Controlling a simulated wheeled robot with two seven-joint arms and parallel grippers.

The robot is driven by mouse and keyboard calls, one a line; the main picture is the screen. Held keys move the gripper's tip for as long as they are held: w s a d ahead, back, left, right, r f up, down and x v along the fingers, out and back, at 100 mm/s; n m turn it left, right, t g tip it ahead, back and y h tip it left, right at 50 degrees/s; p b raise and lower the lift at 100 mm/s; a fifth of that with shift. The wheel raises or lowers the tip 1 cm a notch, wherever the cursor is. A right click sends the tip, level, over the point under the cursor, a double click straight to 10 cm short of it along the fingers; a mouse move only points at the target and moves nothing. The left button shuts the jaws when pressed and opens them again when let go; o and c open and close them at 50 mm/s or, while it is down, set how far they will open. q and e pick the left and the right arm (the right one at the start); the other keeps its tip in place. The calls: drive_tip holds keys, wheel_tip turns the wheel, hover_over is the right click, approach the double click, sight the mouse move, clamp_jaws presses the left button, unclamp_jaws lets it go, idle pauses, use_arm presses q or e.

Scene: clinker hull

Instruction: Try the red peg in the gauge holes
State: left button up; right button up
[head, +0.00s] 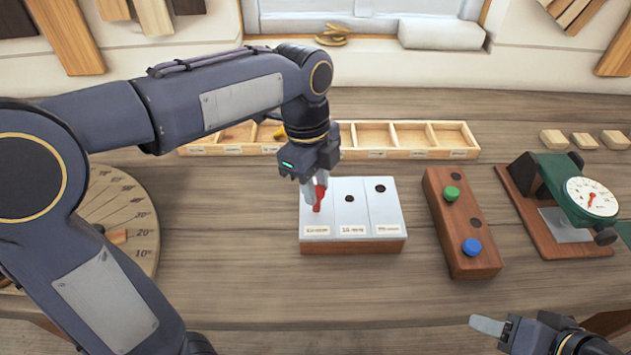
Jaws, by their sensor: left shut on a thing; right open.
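My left gripper (315,188) is shut on the red peg (318,199), which points down over the left section of the gauge block (352,235). The gauge block is a wooden base with a white top in three sections, each with a label at its front. Dark holes show in the middle and right sections. The left section's hole is hidden behind the peg and fingers, and I cannot tell whether the peg tip is in it. My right gripper (488,326) is at the lower right, open and empty, away from the block.
A wooden peg stand (474,262) with a green peg (451,193) and a blue peg (471,246) stands right of the block. A dial gauge (591,198) is further right. A compartment tray (430,153) lies behind; a round angle board (130,210) is left.

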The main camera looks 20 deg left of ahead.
idle(0.3)
use_arm(q)
drive_tip(key=shift+r+p, duration=1.7)
drive_tip(key=shift+f, duration=0.1)
drive_tip(key=shift+f+b, duration=0.75)
drive_tip(key=shift+f, duration=0.25)
drive_tip(key=shift+f+b, duration=0.35)
drive_tip(key=shift+f, duration=0.3)
drive_tip(key=shift+r, duration=0.1)
drive_tip(key=shift+r+p, duration=1.65)
drive_tip(key=shift+p, duration=0.1)
drive_tip(key=shift+r, duration=0.1)
